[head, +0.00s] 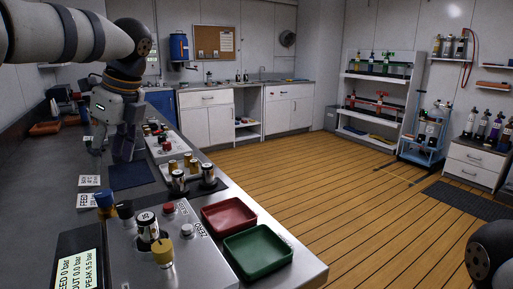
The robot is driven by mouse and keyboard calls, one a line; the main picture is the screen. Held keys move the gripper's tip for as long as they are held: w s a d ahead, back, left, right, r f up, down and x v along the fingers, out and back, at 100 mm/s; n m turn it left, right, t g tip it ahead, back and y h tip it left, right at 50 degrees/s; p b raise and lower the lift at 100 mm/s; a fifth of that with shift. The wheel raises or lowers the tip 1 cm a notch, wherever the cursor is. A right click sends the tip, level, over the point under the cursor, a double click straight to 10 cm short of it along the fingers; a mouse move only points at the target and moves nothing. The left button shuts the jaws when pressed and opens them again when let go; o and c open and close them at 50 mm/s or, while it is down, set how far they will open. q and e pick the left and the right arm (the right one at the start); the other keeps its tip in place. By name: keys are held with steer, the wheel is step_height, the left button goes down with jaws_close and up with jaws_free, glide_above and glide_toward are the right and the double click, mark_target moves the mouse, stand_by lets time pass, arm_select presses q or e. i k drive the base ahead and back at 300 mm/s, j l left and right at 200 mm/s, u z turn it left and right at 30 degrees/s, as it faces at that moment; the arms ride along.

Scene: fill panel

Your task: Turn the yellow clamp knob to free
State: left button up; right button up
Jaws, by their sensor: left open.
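The yellow clamp knob (162,252) stands on the front of the grey fill panel (190,267), at the lower left of the head view. Its yellow top sits on a pale metal body; I cannot tell which setting it is turned to. My left gripper (112,152) is open, with its fingers pointing down over the bench farther back. It is well apart from the knob and appears to hold nothing. My right gripper is out of view; only a dark part of my right arm shows at the lower right edge.
On the panel, a blue knob (105,201), a black knob (125,210), a gauge-topped cylinder (147,226) and a red button (168,208) stand near the yellow knob. Red (229,214) and green (258,250) trays lie to its right. Small cylinders stand behind.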

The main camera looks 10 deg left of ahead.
mark_target(162, 250)
steer(key=k+l, duration=1.1)
steer(key=l, duration=0.15)
